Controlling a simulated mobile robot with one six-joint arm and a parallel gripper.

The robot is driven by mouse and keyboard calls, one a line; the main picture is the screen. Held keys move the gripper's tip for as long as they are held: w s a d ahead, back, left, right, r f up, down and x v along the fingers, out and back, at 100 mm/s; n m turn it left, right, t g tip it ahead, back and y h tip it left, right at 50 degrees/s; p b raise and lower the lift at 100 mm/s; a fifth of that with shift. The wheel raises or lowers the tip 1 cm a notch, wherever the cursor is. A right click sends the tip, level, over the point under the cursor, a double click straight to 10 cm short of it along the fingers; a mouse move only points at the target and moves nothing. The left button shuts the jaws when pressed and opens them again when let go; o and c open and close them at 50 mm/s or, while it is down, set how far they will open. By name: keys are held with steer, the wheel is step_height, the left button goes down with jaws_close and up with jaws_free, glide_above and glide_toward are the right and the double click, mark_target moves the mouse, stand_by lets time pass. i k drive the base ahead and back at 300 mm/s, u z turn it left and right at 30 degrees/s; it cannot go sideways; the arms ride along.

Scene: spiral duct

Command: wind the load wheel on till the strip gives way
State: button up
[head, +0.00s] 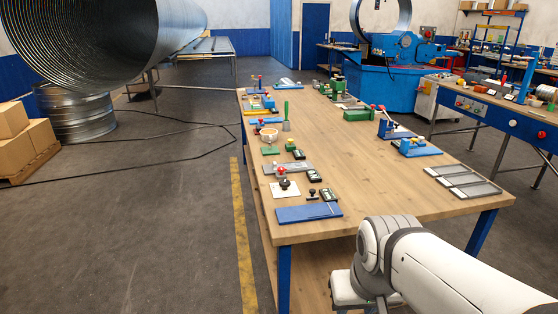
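The wooden bench (350,165) holds several small fixtures, and I cannot tell which one carries the load wheel or the strip. A red-knobbed fixture (281,173) stands near the bench's left edge, by a grey plate (296,167). A blue fixture with a red knob (386,124) and a second blue fixture (416,147) stand along the right edge. No strip can be made out at this size. My gripper's fingers are not visible.
A blue plate (308,213) lies at the near left corner and grey trays (464,183) at the near right. The bench's middle is clear. A large spiral duct (95,45), cardboard boxes (22,128) and a floor cable lie left. Another bench (490,110) stands right.

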mark_target(284, 184)
steer(key=i, duration=1.3)
steer(key=u, duration=0.3)
